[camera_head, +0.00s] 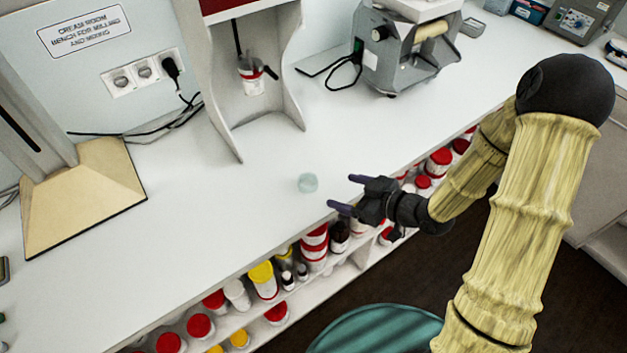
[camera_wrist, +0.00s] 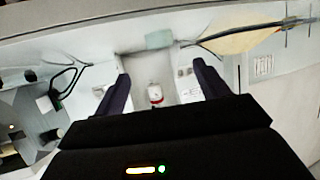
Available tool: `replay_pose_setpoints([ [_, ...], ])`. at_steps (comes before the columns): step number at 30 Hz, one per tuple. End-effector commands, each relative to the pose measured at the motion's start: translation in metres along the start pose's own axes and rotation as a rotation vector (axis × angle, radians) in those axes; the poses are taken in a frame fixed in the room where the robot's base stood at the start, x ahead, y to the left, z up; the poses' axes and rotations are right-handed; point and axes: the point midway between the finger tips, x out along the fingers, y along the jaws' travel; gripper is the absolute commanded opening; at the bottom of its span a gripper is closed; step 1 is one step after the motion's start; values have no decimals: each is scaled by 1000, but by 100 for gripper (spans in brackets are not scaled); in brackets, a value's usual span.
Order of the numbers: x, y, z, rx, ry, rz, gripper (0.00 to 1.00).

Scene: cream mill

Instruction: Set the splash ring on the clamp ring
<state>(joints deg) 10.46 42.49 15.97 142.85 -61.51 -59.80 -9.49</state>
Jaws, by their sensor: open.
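The grey stand (camera_head: 222,95) has side walls around the jar. A roller mill (camera_head: 405,50) with a black cord stands right of it, and a beige-based stand (camera_head: 85,195) stands left. Bottles fill the shelf below the bench. The bench middle is clear.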

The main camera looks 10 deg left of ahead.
Motion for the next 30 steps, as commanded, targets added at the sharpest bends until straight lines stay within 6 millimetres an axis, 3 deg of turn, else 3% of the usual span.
replay_pose_setpoints([
  [21, 114, -1, -1, 0, 0, -2, 74],
  [30, 128, 0, 0, 1, -1, 0, 74],
])
